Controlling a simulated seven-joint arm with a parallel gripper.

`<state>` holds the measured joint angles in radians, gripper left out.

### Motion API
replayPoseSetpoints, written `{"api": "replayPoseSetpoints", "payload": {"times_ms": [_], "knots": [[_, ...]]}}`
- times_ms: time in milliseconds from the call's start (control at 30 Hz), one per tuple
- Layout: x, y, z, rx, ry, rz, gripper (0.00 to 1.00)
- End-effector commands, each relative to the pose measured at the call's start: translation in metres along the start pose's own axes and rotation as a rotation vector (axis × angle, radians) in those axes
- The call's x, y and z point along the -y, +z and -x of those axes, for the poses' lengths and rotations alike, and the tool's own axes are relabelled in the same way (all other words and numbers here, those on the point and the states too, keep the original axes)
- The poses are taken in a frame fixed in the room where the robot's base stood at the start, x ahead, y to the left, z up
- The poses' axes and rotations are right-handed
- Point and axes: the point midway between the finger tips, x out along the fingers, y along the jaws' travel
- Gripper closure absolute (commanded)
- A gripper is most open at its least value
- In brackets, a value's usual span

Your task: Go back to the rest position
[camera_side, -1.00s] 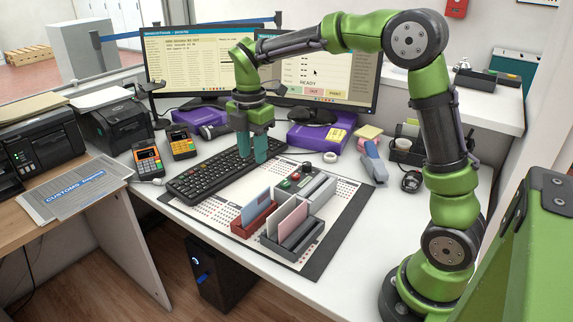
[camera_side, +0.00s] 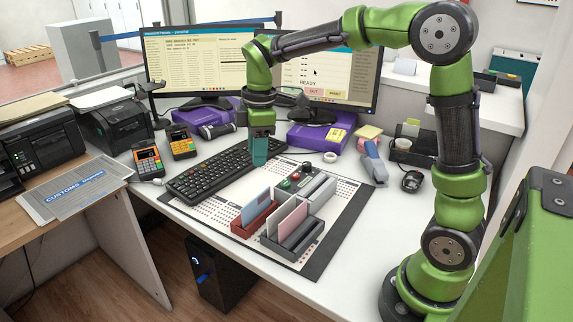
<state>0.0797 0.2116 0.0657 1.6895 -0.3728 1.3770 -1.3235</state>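My gripper (camera_side: 260,152) hangs pointing down above the desk, over the right end of the black keyboard (camera_side: 212,174) and the far edge of the desk mat. Its teal fingers overlap in this view, so the gap between them is hidden. I see nothing held below the fingertips. My green and black arm stands at the right and reaches left across the monitors.
A red holder (camera_side: 241,231) and a grey holder (camera_side: 272,244) with upright cards stand on the mat (camera_side: 325,240). Card terminals (camera_side: 148,160), purple boxes (camera_side: 309,136), a tape roll (camera_side: 330,157) and a mouse (camera_side: 411,181) lie around.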

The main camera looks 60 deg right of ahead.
Motion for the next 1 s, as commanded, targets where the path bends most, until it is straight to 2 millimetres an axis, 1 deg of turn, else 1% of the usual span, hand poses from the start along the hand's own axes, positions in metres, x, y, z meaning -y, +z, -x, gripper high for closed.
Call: {"api": "replayPoseSetpoints", "payload": {"times_ms": [33,167,300,400,500,600,700,833,1000], "knots": [[0.012,0.005,0.005,-0.027,0.018,-0.119,0.63],[0.042,0.018,0.017,-0.121,0.052,-0.468,0.63],[0.081,0.036,0.028,-0.262,0.059,-0.841,0.63],[0.108,0.050,0.032,-0.370,0.041,-1.059,0.63],[0.130,0.061,0.034,-0.466,0.015,-1.201,0.63],[0.146,0.070,0.035,-0.535,0.001,-1.251,0.63],[0.155,0.075,0.038,-0.574,0.001,-1.243,0.63],[0.158,0.075,0.046,-0.609,0.009,-1.231,0.63],[0.158,0.075,0.047,-0.610,0.010,-1.227,0.63]]}}
